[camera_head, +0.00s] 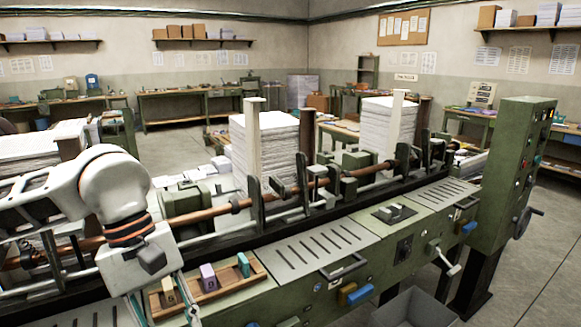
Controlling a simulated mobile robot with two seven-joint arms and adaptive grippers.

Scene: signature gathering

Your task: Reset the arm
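My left arm comes in from the left, white with orange-brown rings at the wrist. My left gripper (163,312) points down at the lower left, in front of the machine's near side. Its two fingers show apart at the bottom edge, with nothing seen between them; the tips are partly cut off. A wooden tray (222,291) lies just right of and behind it, holding a tan block (168,291), a purple block (208,277) and a teal block (243,265). My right gripper is not in view.
The long green machine (300,285) fills the foreground, with a copper-coloured shaft and upright guides. Paper stacks (270,150) stand behind it. A control cabinet (520,160) rises at the right, and a grey bin (413,308) sits at the bottom. Floor at the right is clear.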

